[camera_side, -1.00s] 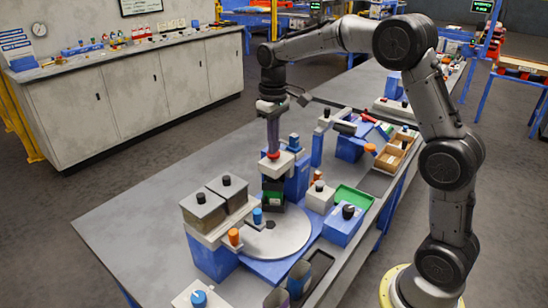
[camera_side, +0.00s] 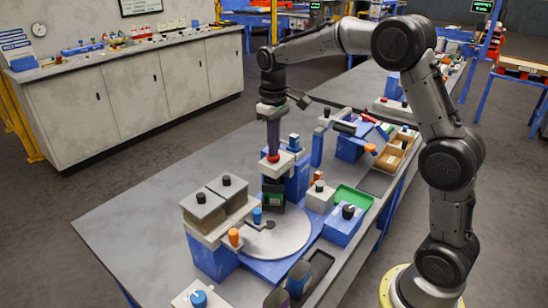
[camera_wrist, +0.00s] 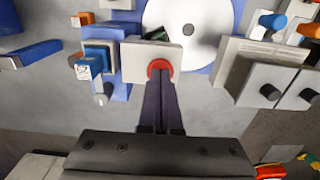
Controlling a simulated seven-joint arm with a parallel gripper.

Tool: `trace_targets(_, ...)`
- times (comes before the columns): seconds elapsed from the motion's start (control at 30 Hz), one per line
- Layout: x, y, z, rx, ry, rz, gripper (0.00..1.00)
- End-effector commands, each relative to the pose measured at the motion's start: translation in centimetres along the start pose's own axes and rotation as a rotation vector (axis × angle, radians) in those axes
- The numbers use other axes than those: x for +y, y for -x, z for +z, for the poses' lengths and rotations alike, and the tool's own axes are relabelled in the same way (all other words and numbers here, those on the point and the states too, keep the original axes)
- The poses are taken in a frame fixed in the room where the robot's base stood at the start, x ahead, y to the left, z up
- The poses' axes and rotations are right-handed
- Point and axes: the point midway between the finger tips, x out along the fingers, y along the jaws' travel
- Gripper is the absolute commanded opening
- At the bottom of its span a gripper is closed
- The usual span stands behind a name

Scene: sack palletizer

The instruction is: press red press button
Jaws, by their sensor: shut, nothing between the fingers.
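The red press button (camera_wrist: 158,67) sits on a pale block (camera_wrist: 135,62), the top of the press. In the side view, the red button (camera_side: 272,158) shows as a small patch under my fingertips, above a dark press part (camera_side: 273,192). My gripper (camera_wrist: 161,78) is shut and empty, pointing down. Its fingertips are at the button and cover part of it; they appear to touch it. In the side view, my gripper (camera_side: 273,152) stands upright over the press. How far the button is pressed in cannot be told.
A round pale turntable (camera_side: 285,232) lies in front of the press. Two grey-topped boxes (camera_side: 228,188) stand to its left. A blue block with a black knob (camera_side: 343,226) and a green tray (camera_side: 354,198) are to the right. Bare table lies at left.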

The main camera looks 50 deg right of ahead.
Motion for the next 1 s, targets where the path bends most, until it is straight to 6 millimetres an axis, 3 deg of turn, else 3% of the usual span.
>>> trace_targets(0.53, 0.0, 2.9, 0.0, 0.0, 0.0, 0.0, 0.0)
trace_targets(1.0, 0.0, 3.2, 0.0, 0.0, 0.0, 0.0, 0.0)
